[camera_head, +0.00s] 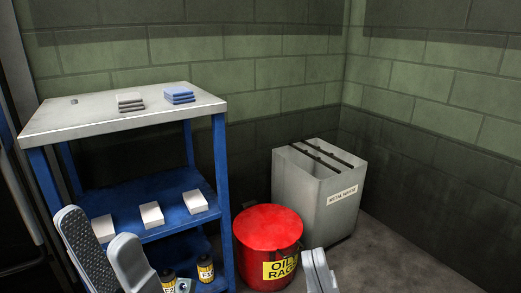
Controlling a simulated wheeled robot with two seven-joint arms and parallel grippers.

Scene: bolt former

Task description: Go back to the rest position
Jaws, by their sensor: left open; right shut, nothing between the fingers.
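My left gripper (108,258) is at the lower left, in front of the blue shelf unit. Its two grey fingers stand apart, open, with nothing between them. My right gripper (318,272) is at the bottom edge, right of centre, in front of the red bin and the metal bin. Its fingers are together, shut and empty. The rest of both arms is outside the view.
The blue shelf unit (222,190) has a grey top (75,118) bearing grey and blue stacks, with white boxes below. A red oily-rags bin (268,228) and a grey metal-waste bin (312,200) stand right of it. Floor (400,260) is clear at right.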

